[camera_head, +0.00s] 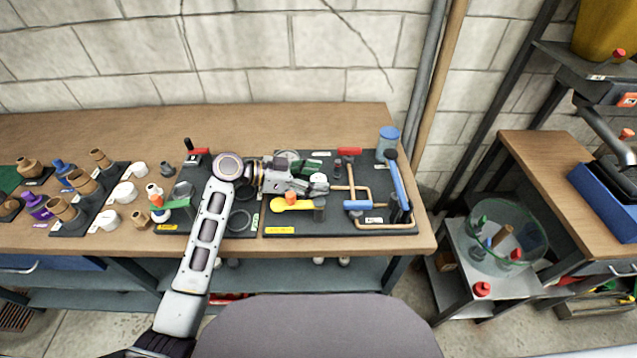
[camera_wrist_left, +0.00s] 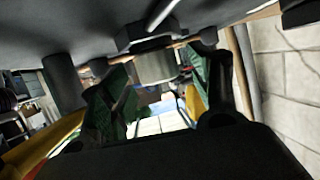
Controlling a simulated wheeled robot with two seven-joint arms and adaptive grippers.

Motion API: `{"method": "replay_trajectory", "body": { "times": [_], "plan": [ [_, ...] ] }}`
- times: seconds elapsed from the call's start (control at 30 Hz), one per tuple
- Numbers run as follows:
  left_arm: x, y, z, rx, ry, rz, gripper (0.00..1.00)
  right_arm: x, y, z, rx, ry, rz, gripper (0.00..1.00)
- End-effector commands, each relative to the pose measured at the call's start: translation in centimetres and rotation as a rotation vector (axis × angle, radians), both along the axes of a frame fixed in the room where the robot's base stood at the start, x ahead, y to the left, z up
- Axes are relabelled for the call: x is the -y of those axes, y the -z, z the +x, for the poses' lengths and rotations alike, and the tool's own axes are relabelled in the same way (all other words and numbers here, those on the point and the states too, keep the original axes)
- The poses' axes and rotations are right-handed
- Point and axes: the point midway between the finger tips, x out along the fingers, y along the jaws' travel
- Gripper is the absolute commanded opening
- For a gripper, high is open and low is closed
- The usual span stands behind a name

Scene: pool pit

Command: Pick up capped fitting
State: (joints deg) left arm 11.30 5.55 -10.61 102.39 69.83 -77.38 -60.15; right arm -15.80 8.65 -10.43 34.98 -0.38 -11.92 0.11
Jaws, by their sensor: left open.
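My left gripper (camera_head: 312,177) reaches over the dark fitting board from the left, its green-padded fingers pointing right. A pale grey round fitting (camera_head: 319,180), which looks like the capped fitting, is at the fingertips. In the left wrist view the open gripper (camera_wrist_left: 157,85) has one green finger on each side, and a grey cylindrical fitting (camera_wrist_left: 155,68) shows between and beyond them. I cannot tell whether either finger touches it. The gripper hides part of the fitting in the head view. My right gripper is not in view.
Several fittings crowd the dark trays (camera_head: 70,228) at left. The back of the workbench (camera_head: 110,130) is clear.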

Motion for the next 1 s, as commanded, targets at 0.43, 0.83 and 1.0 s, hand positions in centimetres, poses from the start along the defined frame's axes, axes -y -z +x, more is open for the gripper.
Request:
{"method": "replay_trajectory", "body": {
  "times": [0.43,0.83,1.0],
  "plan": [
    [1.2,0.5,0.3,0.000,-0.001,0.000,0.62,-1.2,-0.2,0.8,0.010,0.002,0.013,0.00],
    [1.2,0.5,0.2,0.000,-0.001,0.000,0.41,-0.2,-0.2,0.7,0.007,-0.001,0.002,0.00],
    [1.2,0.5,0.2,0.000,-0.001,0.000,0.20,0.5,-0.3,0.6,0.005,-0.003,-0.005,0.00]
  ]
}}
